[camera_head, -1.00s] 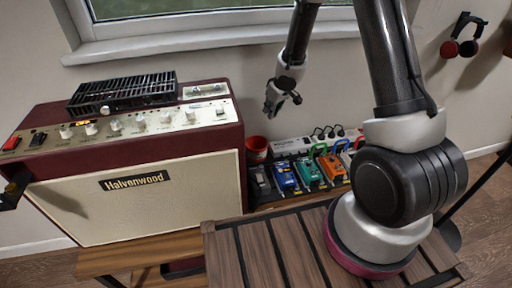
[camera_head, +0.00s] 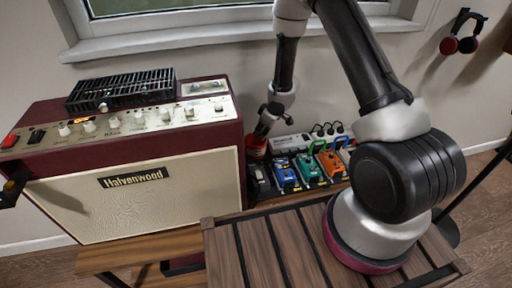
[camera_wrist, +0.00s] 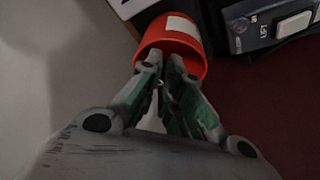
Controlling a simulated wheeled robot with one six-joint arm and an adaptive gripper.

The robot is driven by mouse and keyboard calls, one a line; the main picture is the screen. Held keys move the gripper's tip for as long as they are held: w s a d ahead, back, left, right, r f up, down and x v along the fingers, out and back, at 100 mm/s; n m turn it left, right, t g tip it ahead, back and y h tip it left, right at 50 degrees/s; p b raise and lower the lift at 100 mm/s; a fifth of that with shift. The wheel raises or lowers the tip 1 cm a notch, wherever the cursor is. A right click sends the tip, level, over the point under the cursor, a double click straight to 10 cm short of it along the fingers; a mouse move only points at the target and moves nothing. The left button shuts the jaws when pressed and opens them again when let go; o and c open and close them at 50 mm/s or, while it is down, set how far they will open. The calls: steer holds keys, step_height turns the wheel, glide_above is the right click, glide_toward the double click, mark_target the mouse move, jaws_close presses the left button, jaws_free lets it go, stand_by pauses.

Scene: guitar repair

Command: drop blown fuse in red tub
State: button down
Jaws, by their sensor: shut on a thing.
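The red tub (camera_head: 257,152) stands between the amplifier and the row of pedals. In the wrist view the red tub (camera_wrist: 198,66) lies just beyond my fingertips, with a pale label on it. My gripper (camera_head: 262,131) is at the tub, tilted down over its rim. In the wrist view my gripper (camera_wrist: 170,62) has its fingers close together, with the tips overlapping the tub's opening. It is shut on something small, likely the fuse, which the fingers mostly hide. I cannot make out the fuse clearly.
The maroon amplifier (camera_head: 135,185) stands left of the tub, with a black grille-topped box (camera_head: 120,90) on it. Several coloured pedals (camera_head: 307,168) and a white power strip (camera_head: 291,142) are to the right. The wooden slatted bench (camera_head: 255,250) is clear in front.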

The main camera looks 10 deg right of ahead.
steer(key=shift+f, duration=0.1)
steer(key=c, duration=1.5)
jaws_free()
steer(key=v, duration=1.2)
